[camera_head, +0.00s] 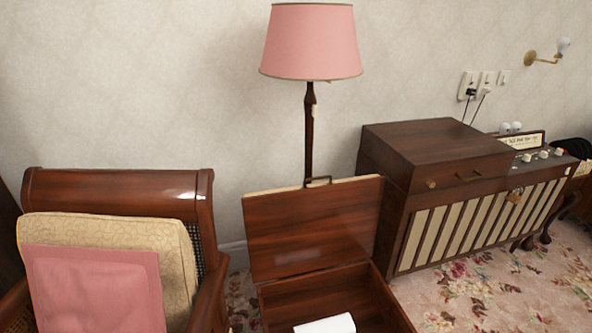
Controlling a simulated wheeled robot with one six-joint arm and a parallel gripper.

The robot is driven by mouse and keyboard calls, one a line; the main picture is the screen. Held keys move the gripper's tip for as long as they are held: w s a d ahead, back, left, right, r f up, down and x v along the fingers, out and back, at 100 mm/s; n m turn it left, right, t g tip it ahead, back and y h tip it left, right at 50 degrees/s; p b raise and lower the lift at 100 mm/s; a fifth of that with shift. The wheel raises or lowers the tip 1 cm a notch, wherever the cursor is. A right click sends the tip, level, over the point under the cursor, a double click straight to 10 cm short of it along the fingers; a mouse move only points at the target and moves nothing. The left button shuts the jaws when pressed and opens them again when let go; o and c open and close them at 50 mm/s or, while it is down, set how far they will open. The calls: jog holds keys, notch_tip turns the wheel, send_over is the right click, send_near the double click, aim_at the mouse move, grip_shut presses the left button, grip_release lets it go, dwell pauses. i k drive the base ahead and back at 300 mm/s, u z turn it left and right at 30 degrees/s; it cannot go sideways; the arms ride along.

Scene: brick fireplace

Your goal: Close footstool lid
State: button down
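The footstool (388,306) is a dark brown wooden box, cut off by the bottom edge of the head view. Its lid (312,226) stands raised and tilted back along the far side, so the box is open. The lid's bare wooden inner face is towards me, and a cream padded edge shows along its top. My gripper is not in view.
An armchair (190,212) with a pink cushion (93,290) stands at left. A floor lamp (311,42) rises behind the lid. A wooden radio cabinet (400,232) stands close at right. The flowered carpet (530,282) is clear at lower right.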

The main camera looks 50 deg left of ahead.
aim_at(291, 231)
jog(key=i, duration=0.35)
jog(key=u, duration=2)
jog(key=i, duration=0.5)
jog(key=u, duration=0.05)
